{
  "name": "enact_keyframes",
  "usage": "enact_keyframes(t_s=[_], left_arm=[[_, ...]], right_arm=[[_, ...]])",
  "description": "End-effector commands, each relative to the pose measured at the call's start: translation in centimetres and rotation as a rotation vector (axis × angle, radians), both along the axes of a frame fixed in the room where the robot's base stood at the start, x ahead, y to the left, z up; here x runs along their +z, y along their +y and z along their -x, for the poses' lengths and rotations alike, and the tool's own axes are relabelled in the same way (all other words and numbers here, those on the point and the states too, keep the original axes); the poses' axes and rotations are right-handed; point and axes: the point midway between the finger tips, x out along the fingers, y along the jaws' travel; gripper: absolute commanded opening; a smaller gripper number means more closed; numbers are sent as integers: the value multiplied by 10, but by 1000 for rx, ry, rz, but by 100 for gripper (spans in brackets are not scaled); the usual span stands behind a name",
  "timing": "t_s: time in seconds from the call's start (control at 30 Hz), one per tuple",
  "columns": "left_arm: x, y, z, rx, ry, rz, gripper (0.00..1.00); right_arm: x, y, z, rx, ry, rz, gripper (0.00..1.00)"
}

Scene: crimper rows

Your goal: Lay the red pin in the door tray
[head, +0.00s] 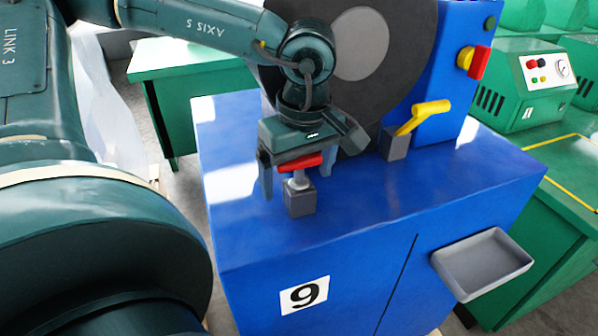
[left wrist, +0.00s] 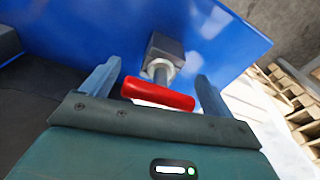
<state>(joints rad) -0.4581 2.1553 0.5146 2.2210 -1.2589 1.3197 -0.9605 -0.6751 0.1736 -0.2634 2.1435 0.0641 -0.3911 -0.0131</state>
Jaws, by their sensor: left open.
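The red pin (head: 300,163) sits across the top of a light metal stem on a small grey block (head: 300,200) on the blue machine top. In the left wrist view the red pin (left wrist: 157,96) lies crosswise between the fingers. My left gripper (head: 297,180) points down over it, open, with one finger beyond each end of the pin. The left wrist view shows gaps between the pin and both fingertips (left wrist: 158,72). The door tray (head: 483,264) is a shallow grey tray on the machine's front, at the lower right, and looks empty. My right gripper is out of view.
The blue machine (head: 370,215), marked 9, carries a big dark wheel (head: 405,50) behind my gripper. A yellow lever (head: 425,113) on a grey block stands right of the gripper. Green machines (head: 540,85) stand at the right. The blue top's front right is clear.

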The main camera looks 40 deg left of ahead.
Motion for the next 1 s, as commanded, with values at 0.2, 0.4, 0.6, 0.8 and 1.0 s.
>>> enact_keyframes(t_s=[0.2,0.4,0.6,0.8,1.0], left_arm=[[-1,0,0,0,0,0,86],[0,0,0,0,0,0,70],[0,0,0,0,0,-1,53],[0,0,0,0,-1,-1,37],[0,0,0,0,-1,-1,34]], right_arm=[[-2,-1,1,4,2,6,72],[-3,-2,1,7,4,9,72],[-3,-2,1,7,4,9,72],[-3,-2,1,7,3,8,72],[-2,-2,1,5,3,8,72]])
